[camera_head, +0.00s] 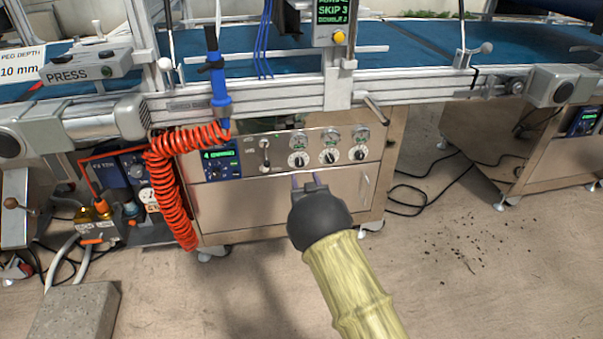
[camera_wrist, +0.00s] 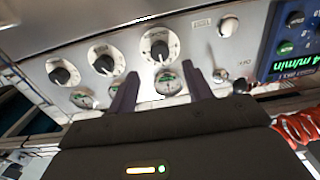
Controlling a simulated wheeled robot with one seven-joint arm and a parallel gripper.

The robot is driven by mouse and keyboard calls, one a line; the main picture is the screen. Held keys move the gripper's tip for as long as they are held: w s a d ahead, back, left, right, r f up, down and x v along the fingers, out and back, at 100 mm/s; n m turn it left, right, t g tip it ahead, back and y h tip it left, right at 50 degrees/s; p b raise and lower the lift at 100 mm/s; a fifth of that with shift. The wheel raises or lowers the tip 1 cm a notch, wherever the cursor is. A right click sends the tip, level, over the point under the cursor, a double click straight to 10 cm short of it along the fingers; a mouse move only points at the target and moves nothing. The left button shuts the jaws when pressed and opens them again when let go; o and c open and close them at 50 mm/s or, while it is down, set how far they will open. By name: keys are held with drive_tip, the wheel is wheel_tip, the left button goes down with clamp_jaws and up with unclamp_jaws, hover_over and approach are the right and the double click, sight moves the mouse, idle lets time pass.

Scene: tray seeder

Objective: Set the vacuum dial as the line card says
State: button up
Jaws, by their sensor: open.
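Three round dials with white faces and black knobs sit in a row on the steel panel (camera_head: 285,198) in the head view: a left dial (camera_head: 298,159), a middle dial (camera_head: 329,156) and a right dial (camera_head: 358,154). A small gauge is above each. Their labels are too small to read, so I cannot tell which is the vacuum dial. My gripper (camera_head: 309,181) is open and empty, in front of the panel just below the left dial. In the wrist view, turned over, the fingers (camera_wrist: 160,88) flank a gauge (camera_wrist: 168,83) near one dial (camera_wrist: 158,46).
A card (camera_head: 22,64) reads "PEG DEPTH 10 mm". A screen (camera_head: 333,12) shows "SKIP 3" above a yellow button. A lever (camera_head: 265,152) and a blue control unit (camera_head: 221,160) are left of the dials. A red coiled hose (camera_head: 172,190) hangs at the left.

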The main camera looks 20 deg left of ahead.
sight(300, 165)
drive_tip(key=shift+b+x, duration=1.05)
drive_tip(key=shift+x, duration=1.95)
drive_tip(key=c, duration=1)
